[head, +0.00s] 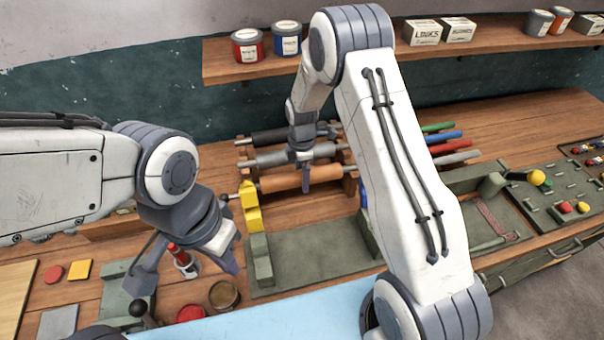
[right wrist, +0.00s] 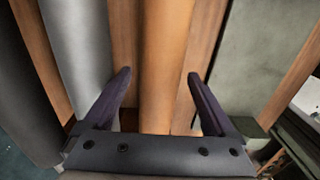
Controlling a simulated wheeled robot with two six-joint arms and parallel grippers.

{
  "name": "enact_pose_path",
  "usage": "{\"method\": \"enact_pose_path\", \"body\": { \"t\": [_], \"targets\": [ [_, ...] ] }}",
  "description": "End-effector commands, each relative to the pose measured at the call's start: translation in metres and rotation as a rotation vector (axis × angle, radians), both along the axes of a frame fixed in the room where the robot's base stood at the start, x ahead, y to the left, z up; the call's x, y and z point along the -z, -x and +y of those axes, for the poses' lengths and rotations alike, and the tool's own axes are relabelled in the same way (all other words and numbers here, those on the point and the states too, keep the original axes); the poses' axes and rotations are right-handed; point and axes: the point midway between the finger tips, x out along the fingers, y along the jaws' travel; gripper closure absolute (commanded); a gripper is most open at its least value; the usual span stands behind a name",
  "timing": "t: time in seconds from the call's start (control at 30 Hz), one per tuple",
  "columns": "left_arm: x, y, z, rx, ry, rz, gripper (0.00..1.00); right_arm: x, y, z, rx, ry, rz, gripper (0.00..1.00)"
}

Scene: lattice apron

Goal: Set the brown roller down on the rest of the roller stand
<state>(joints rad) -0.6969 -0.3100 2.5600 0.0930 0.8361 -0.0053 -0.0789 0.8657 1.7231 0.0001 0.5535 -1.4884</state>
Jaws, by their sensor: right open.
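The brown roller (head: 325,174) lies across the front of the wooden roller stand (head: 349,184) and appears to be on its front rest; contact at its ends is not clear. My right gripper (head: 305,180) is over it. In the right wrist view, the brown roller (right wrist: 164,60) runs between the open fingers of my right gripper (right wrist: 158,75), with a gap on each side. A grey roller (head: 272,159) and a black roller (head: 270,138) lie behind it. My left gripper (head: 186,272) is open and empty over the front left of the bench.
Yellow blocks (head: 251,208) stand near the brown roller's left end. A green-grey plate (head: 318,254) lies in front of the stand. Green, blue and red rods (head: 445,136) lie right of it. A red-topped bottle (head: 184,260) and round tins (head: 223,295) are near my left gripper.

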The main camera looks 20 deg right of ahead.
Motion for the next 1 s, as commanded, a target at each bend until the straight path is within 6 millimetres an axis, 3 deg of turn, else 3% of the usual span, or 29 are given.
{"method": "enact_pose_path", "body": {
  "t": [0.23,0.7,1.0],
  "targets": [
    [0.007,0.000,0.000,-0.001,0.000,0.000,1.00,-0.011,-0.002,0.000,0.000,0.000,-0.006,0.04],
    [0.034,0.000,0.000,-0.006,0.000,0.001,1.00,-0.094,-0.001,0.000,0.000,0.000,-0.005,0.04],
    [0.036,0.000,0.000,-0.006,0.000,0.001,1.00,-0.107,0.004,0.004,0.011,-0.001,-0.002,0.04]
  ]
}}
